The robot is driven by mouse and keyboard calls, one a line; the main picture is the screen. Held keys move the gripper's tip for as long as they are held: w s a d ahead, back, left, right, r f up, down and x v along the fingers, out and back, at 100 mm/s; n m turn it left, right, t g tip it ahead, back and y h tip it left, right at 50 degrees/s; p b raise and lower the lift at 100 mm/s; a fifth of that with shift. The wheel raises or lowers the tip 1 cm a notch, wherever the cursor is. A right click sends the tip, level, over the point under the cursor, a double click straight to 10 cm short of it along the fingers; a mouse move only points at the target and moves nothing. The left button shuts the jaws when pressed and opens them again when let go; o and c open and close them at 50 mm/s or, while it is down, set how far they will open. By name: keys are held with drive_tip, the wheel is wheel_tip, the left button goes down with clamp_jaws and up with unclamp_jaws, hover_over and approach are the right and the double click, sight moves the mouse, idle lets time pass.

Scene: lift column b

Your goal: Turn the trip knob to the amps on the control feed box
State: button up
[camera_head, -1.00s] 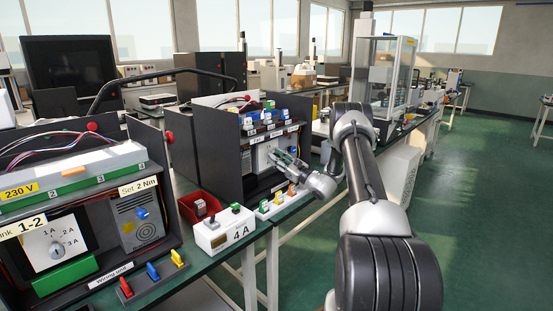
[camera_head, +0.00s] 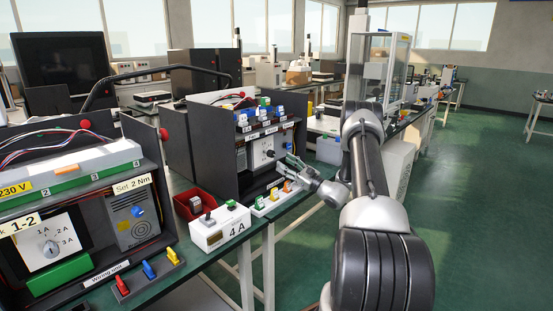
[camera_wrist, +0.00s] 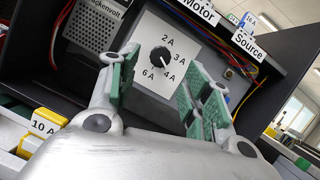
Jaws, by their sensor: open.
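The trip knob (camera_wrist: 159,57) is a black round knob on a white plate (camera_wrist: 143,75) marked 2 A, 3 A, 4 A and 6 A. Its white mark points down-right, about toward 4 A. The knob and plate also show in the head view (camera_head: 268,153), on the front of the dark middle box (camera_head: 211,160). I cannot read the name of this box. My gripper (camera_wrist: 164,88) is open, its green-padded fingers apart on either side of the plate in the wrist view. It is empty and stands off the knob, also seen in the head view (camera_head: 290,163).
A white block marked 4 A (camera_head: 209,240) stands on the bench in front, beside a red bin (camera_head: 184,208). A strip with coloured switches (camera_head: 262,207) lies below my gripper. Another box at left has a white dial (camera_head: 50,240) marked 1 A, 2 A, 3 A.

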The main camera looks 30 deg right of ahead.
drive_tip(key=shift+v, duration=2.05)
